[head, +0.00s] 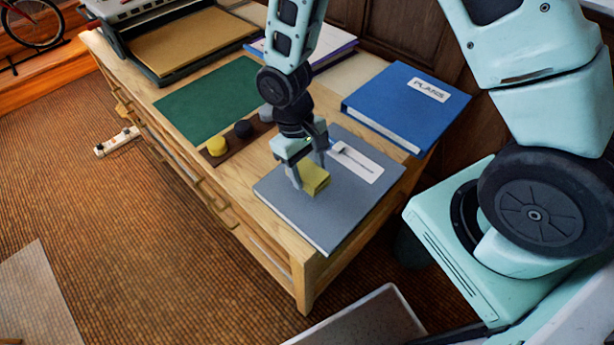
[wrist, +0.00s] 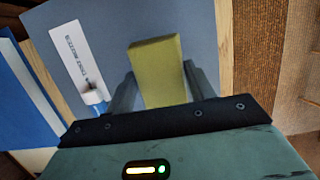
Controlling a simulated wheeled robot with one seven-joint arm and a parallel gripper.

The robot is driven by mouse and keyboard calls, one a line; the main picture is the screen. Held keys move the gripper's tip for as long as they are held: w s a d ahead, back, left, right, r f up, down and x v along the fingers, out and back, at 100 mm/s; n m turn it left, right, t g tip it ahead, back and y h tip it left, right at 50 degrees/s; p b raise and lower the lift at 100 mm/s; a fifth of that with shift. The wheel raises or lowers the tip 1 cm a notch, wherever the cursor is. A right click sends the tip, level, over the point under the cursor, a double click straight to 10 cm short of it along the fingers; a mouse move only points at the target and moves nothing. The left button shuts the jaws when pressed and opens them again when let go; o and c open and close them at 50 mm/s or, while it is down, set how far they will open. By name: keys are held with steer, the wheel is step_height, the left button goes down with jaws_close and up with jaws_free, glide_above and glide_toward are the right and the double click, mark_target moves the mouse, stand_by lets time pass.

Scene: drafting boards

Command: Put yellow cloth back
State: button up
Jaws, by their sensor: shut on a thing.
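The yellow cloth (head: 314,179) is a small folded yellow block over the grey board (head: 345,208) at the near end of the wooden cabinet top. My gripper (head: 310,178) is shut on it, pointing down at the board. In the wrist view the yellow cloth (wrist: 157,70) stands out between the two fingers of my gripper (wrist: 158,85). I cannot tell whether the cloth touches the board.
A blue binder (head: 405,104) labelled PLANS lies behind the grey board.

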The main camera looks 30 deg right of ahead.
steer(key=shift+f, duration=1.85)
steer(key=o, duration=0.9)
steer(key=shift+f, duration=0.1)
steer(key=v, duration=1.2)
steer(key=shift+b, duration=0.4)
step_height(320, 180, up, 8)
steer(key=n+t, duration=0.1)
steer(key=n, duration=0.1)
glide_above(308, 179)
steer(key=s+a, duration=0.2)
steer(key=a, duration=0.2)
steer(key=shift+s+a+r+n+t+y, duration=0.3)
steer(key=shift+s+r, duration=0.45)
steer(key=shift+s, duration=0.85)
steer(key=shift+s+a+r+n+t+y, duration=0.1)
steer(key=shift+s+r+n+t+y, duration=0.45)
steer(key=shift+s, duration=1.1)
steer(key=shift+s+a+r+n+t+h, duration=0.2)
steer(key=shift+s+r, duration=0.7)
steer(key=shift+s, duration=0.7)
